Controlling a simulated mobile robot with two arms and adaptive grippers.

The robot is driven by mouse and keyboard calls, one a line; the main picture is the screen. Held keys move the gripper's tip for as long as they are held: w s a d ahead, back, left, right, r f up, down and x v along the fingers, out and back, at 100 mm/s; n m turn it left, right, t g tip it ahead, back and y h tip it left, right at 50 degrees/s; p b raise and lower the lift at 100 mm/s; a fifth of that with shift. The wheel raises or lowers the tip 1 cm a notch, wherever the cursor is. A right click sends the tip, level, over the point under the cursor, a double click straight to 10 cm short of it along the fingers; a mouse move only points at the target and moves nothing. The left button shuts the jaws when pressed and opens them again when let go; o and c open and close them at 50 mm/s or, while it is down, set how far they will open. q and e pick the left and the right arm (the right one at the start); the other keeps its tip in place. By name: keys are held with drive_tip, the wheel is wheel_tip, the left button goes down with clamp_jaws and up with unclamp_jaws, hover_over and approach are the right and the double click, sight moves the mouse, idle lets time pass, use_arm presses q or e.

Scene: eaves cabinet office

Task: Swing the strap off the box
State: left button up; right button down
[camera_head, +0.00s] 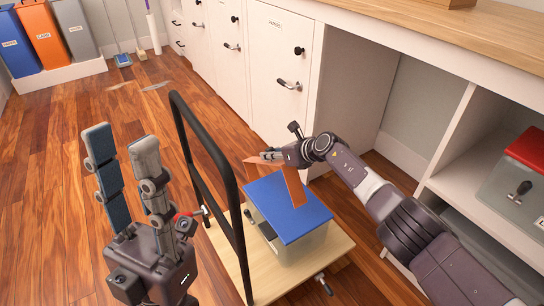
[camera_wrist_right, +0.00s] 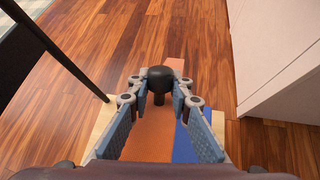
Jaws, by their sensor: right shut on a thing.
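The box (camera_head: 290,243) is pale with a blue lid (camera_head: 280,200) and sits on a trolley's wooden deck (camera_head: 335,250). The orange strap (camera_head: 293,188) lies across the lid's far part and extends left past my right gripper (camera_head: 266,157). In the right wrist view, the strap (camera_wrist_right: 150,140) runs beneath the gripper (camera_wrist_right: 160,90), with blue lid (camera_wrist_right: 184,148) beside it. My right gripper is shut on the strap's black knob (camera_wrist_right: 157,74). My left gripper (camera_head: 118,140) is open and empty, left of the trolley handle. The strap's contact with the lid is partly hidden.
The trolley's black handle (camera_head: 178,125) stands between my left gripper and the box. White cabinets (camera_head: 275,70) and an open shelf with a red-lidded box (camera_head: 518,180) are behind and right. Coloured bins (camera_head: 45,35) stand at the far left.

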idle(0.3)
drive_tip(key=c, duration=1.7)
unclamp_jaws()
drive_tip(key=shift+c, duration=0.2)
drive_tip(key=shift+s+d+r, duration=0.15)
drive_tip(key=shift+d+r, duration=0.3)
drive_tip(key=shift+d, duration=0.05)
drive_tip(key=shift+s+d+r, duration=0.35)
drive_tip(key=shift+s+d, duration=0.2)
drive_tip(key=shift+s, duration=0.2)
drive_tip(key=shift+v, duration=4.4)
